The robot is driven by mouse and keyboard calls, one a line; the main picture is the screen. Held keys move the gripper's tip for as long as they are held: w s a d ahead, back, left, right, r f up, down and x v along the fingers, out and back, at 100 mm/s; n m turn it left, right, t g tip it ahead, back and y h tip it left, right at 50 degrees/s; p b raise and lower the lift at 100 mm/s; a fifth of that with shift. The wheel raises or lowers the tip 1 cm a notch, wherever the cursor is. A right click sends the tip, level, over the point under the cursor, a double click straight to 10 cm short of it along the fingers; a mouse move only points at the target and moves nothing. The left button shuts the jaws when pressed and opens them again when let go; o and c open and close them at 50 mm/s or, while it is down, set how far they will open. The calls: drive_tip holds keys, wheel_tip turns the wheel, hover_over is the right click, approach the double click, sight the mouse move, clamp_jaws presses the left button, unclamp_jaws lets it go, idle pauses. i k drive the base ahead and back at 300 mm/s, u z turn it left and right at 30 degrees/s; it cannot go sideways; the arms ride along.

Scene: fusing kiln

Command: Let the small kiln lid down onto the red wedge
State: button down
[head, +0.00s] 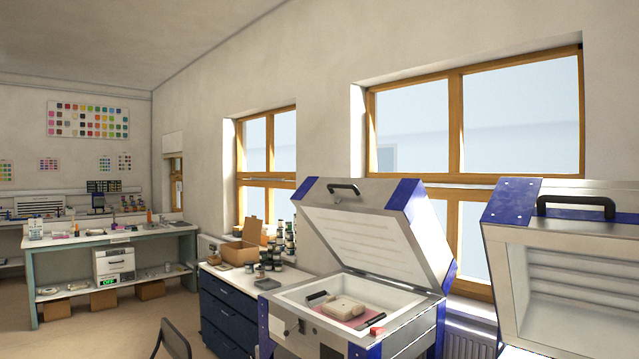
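The smaller floor kiln stands right of centre in the head view, with blue corners and its lid (368,232) raised and tilted back. A black handle (343,188) sits on the lid's upper edge. The red wedge (377,331) lies on the front right of the kiln's pale rim (408,325). Inside the open chamber are a pale block (343,307) on a pinkish sheet (352,320) and dark bar-like items (371,320). The lid is well clear of the wedge. My gripper is not in view.
A second, larger-looking kiln (560,265) stands at the right with its lid up, cut off by the frame. A dark blue drawer cabinet (226,316) with jars and a cardboard box is at left of the kiln. A chair back (173,340) shows in front.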

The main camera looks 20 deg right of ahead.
sight(387, 230)
drive_tip(key=u, duration=0.65)
drive_tip(key=k, duration=0.9)
drive_tip(key=u, duration=0.45)
drive_tip(key=i, duration=2.45)
drive_tip(key=z, duration=0.55)
drive_tip(key=i, duration=0.7)
drive_tip(key=z, duration=0.55)
drive_tip(key=i, duration=0.65)
drive_tip(key=z, duration=0.4)
